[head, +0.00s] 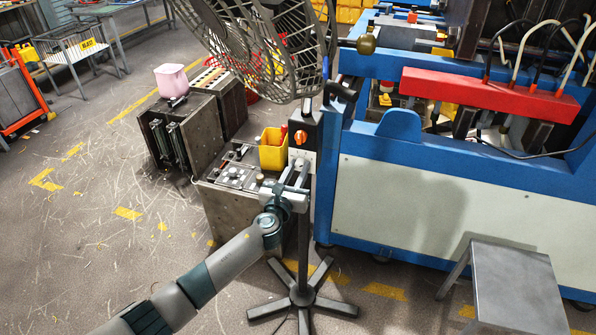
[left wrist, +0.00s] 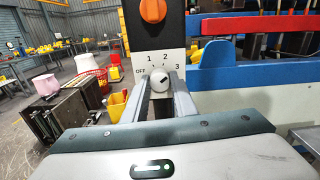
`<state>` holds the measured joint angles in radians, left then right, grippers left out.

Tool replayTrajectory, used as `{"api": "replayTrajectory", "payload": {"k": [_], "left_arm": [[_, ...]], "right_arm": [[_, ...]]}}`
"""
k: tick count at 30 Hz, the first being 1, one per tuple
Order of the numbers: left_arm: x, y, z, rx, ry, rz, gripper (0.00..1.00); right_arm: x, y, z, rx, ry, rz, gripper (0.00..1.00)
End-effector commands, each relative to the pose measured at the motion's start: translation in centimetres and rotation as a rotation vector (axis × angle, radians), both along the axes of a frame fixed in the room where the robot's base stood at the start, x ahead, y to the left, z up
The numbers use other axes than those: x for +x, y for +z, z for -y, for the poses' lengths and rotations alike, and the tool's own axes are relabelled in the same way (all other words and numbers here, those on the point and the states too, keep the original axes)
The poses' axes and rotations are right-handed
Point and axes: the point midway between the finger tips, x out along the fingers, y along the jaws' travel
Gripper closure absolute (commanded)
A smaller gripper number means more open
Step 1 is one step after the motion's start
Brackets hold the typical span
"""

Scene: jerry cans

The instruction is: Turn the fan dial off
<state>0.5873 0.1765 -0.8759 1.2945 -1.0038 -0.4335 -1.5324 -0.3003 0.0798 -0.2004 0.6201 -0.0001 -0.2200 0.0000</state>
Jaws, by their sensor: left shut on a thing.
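The fan (head: 265,45) stands on a dark pole with a star-shaped foot (head: 303,298). Its control panel (head: 305,152) has an orange knob (head: 300,137) at the top, also in the left wrist view (left wrist: 153,10). Below that, the wrist view shows a pale round dial (left wrist: 159,81) with the labels OFF, 1, 2 and 3. Its dark mark slants up to the right, toward the 3 side. My left gripper (head: 296,172) is shut on the dial, one finger on each side; its fingers also show in the wrist view (left wrist: 161,95). My right gripper is not in view.
A grey machine box (head: 225,205) with a yellow bin (head: 273,150) stands left of the pole. A blue and white machine (head: 420,205) stands close on the right. A grey stool (head: 515,285) is at the lower right. The floor at the left is open.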

Motion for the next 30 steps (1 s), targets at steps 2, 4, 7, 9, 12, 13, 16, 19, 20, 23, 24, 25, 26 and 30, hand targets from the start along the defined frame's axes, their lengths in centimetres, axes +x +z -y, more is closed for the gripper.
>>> {"api": "replayTrajectory", "payload": {"k": [2, 4, 7, 9, 12, 13, 16, 19, 20, 23, 24, 25, 26, 30], "left_arm": [[0.0, -0.2, 0.1, -0.062, -0.001, -0.02, 0.98], [0.0, -0.2, 0.0, -0.12, -0.001, -0.038, 0.98], [0.0, -0.2, 0.0, -0.209, 0.0, -0.068, 0.98], [-0.1, -0.2, 0.1, -0.273, 0.0, -0.089, 0.98], [-0.1, -0.2, 0.1, -0.362, -0.001, -0.118, 0.98], [-0.1, -0.2, 0.1, -0.391, -0.001, -0.127, 0.98], [0.0, -0.1, 0.1, -0.481, 0.0, -0.155, 0.98], [0.0, -0.1, 0.0, -0.572, 0.0, -0.186, 0.98], [0.0, -0.1, 0.1, -0.598, 0.0, -0.194, 0.98], [0.0, -0.1, 0.1, -0.69, 0.0, -0.224, 0.98], [0.0, -0.1, 0.1, -0.725, 0.0, -0.235, 0.98], [0.0, -0.1, 0.1, -0.751, 0.0, -0.244, 0.98], [0.0, -0.1, 0.1, -0.779, 0.0, -0.253, 0.98], [0.0, -0.1, 0.1, -0.905, 0.0, -0.294, 0.98]], "right_arm": [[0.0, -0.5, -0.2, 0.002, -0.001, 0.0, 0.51], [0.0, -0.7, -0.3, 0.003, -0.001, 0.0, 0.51], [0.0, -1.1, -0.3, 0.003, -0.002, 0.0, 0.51], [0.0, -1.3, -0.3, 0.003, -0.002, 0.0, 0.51], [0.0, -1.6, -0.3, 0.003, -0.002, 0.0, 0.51], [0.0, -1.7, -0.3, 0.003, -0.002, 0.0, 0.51], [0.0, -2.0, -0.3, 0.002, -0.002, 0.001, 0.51], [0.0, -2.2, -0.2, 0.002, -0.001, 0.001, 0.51], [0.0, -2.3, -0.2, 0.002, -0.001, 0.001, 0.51], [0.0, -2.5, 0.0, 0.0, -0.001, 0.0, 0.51], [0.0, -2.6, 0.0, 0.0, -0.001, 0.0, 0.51], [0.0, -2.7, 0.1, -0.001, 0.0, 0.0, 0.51], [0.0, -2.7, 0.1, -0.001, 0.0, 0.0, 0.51], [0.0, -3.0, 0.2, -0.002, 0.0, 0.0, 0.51]]}}
